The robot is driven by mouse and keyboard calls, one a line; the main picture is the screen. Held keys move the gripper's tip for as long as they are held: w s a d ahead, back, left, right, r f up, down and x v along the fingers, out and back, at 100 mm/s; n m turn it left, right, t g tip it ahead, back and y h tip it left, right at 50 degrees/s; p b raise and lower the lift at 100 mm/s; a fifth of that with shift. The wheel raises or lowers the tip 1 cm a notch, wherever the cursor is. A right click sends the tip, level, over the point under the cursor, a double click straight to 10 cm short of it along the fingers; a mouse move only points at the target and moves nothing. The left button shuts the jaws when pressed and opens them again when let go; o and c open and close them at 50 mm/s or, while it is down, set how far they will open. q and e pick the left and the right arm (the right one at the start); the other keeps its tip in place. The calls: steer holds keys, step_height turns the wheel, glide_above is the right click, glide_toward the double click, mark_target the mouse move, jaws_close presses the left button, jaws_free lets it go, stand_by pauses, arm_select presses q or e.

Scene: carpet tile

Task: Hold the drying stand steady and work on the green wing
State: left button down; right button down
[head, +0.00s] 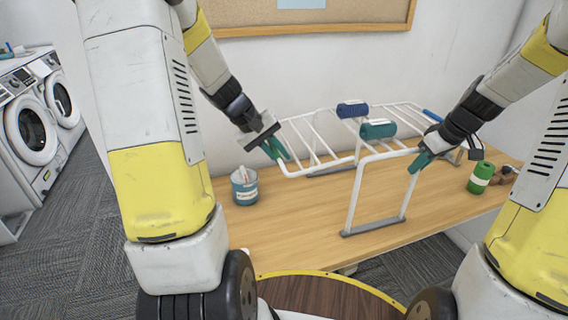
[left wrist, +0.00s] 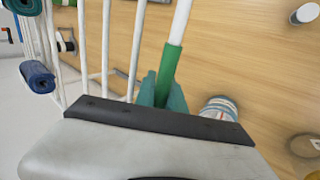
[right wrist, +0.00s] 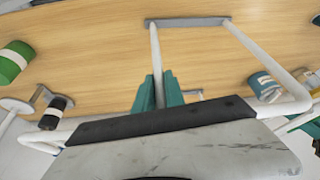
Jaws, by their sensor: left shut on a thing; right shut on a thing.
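The white drying stand (head: 352,195) stands on the wooden table, its wings spread out to left and right. The left wing (head: 312,140) has a green sleeve (left wrist: 175,62) on its outer bar, seen in the left wrist view. My left gripper (head: 272,147) is shut on this green wing at the sleeve; its teal fingers hide part of it. My right gripper (head: 420,160) is shut on the stand's front leg, close below the upper corner. The right wrist view shows the fingers around the white leg (right wrist: 155,50). The right wing has a blue sleeve (head: 432,116).
A dark blue roll (head: 352,109) and a teal roll (head: 378,129) rest on the stand. A labelled can (head: 244,188) stands at the table's left, a green jar (head: 481,178) and brown items (head: 503,175) at the right. The front left tabletop is clear.

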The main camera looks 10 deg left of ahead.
arm_select(q)
steer(key=shift+v, duration=0.9)
steer(key=shift+w+a+r, duration=0.15)
steer(key=shift+a, duration=0.05)
arm_select(e)
steer(key=shift+d, duration=0.5)
arm_select(q)
steer(key=c, duration=1.7)
jaws_free()
steer(key=shift+a, duration=0.1)
steer(key=shift+d, duration=0.35)
arm_select(e)
steer(key=shift+a, duration=0.3)
arm_select(q)
steer(key=shift+r, duration=0.15)
steer(key=v, duration=1.2)
